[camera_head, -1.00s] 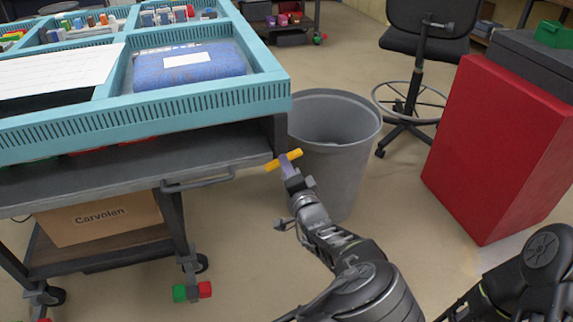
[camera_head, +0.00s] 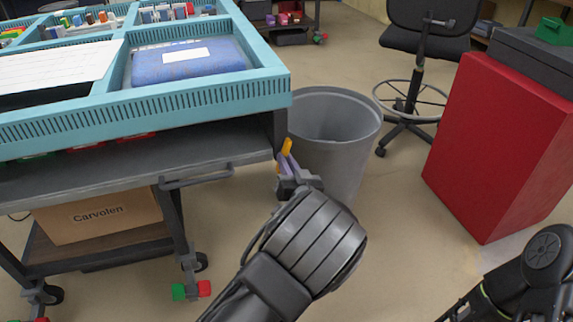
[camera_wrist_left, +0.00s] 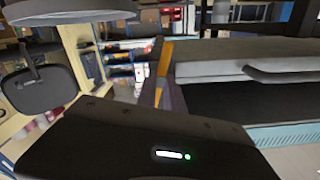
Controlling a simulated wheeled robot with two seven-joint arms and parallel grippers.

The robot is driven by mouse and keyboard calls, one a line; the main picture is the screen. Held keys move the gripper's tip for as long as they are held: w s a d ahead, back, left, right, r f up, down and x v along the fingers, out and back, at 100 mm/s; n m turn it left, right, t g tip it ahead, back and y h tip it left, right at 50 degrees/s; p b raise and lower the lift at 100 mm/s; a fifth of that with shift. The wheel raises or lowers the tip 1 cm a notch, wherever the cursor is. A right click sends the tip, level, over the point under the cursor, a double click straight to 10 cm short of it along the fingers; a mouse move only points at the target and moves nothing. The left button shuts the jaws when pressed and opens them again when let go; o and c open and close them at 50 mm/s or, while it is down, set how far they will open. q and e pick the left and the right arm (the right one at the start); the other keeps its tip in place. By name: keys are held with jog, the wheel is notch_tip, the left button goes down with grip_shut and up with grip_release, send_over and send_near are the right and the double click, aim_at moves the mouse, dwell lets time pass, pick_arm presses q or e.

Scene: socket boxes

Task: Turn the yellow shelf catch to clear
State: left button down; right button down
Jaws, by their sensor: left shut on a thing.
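The yellow shelf catch (camera_head: 286,147) is at the right front corner of the cart's grey shelf (camera_head: 140,174). In the head view it now stands close to upright. My left gripper (camera_head: 285,164) is shut on the catch from the front, and its fingers hide the catch's lower part. In the left wrist view the yellow catch (camera_wrist_left: 165,60) shows between the fingers, beside the shelf's edge. My right gripper is out of view; only part of my right arm shows at the lower right.
A grey bin (camera_head: 335,135) stands just behind and right of the catch. A shelf handle (camera_head: 197,178) is to its left. A blue-rimmed tray (camera_head: 200,103) is above the shelf. A red cabinet (camera_head: 495,150) stands at the right, with open floor before it.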

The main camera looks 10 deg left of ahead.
pick_arm(q)
jog(key=shift+f+n+b, duration=0.1)
jog(key=shift+n+b, duration=0.55)
jog(key=shift+n, duration=0.95)
jog(key=c, duration=1.5)
grip_release()
jog(key=shift+o, duration=0.2)
jog(key=p+v, duration=0.1)
jog(key=v, duration=0.6)
jog(key=shift+s+d+p, duration=0.25)
jog(key=shift+s+p, duration=0.05)
jog(key=shift+s, duration=0.05)
